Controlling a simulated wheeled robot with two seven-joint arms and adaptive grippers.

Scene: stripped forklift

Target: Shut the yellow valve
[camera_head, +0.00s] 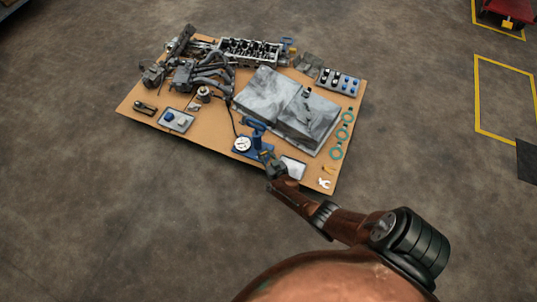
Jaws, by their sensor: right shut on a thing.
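The blue pump-like device (255,138) stands near the front edge of the brown board, with a round white gauge (242,144) at its left. A small yellow piece, which looks like the yellow valve (266,154), shows at its lower right. My right gripper (269,160) reaches in from the lower right and is shut on that piece. The fingers hide much of the valve, and its handle angle is too small to tell. My left gripper is not in view.
The brown board (215,140) lies on a grey floor. A large grey block (270,95) sits behind the pump. Engine parts (205,75) crowd the back left.

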